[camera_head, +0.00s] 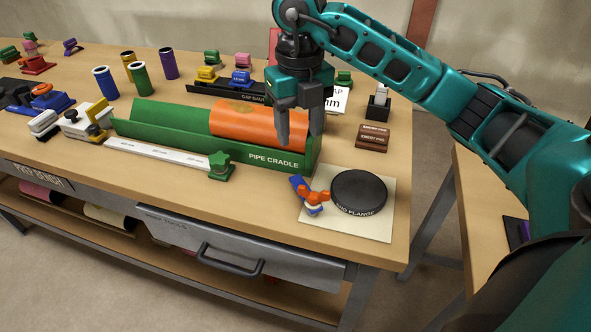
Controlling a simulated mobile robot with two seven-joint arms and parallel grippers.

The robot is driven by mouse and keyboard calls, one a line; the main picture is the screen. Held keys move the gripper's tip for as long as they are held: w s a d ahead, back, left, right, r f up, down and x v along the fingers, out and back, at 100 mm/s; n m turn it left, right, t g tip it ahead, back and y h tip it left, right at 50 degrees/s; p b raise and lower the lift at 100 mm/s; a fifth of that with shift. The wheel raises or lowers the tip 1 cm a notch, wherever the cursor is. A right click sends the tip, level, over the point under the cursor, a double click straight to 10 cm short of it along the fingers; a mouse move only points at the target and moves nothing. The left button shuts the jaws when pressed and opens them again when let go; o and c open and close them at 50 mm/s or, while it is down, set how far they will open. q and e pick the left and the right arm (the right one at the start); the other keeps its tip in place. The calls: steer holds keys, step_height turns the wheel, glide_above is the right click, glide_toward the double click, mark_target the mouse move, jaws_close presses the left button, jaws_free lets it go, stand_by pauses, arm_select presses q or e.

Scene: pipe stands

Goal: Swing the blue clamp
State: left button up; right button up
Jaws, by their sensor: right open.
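A small blue clamp (297,183) with orange parts lies on a pale mat beside a black disc. A smaller blue clamp-like piece (241,78) sits near the gap gauge strip at the back; I cannot tell which one the task means. My right gripper (300,132) points down with its jaws apart, in front of the right end of the orange pipe (240,121) in the picture. It looks empty, and the lower blue clamp is below its fingertips, apart from them. Whether the fingers touch the pipe or cradle cannot be told. My left gripper is not in view.
The green pipe cradle (180,139) holds the orange pipe. The black flange disc (359,191) lies on the pale mat (345,232). Upright tubes and small clamps stand at the back and left. The front right table edge is close to the mat.

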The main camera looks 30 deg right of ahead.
mark_target(298, 181)
step_height(298, 181, down, 11)
steer(key=shift+f, duration=0.15)
steer(key=shift+c, duration=0.2)
jaws_close()
stand_by(0.4)
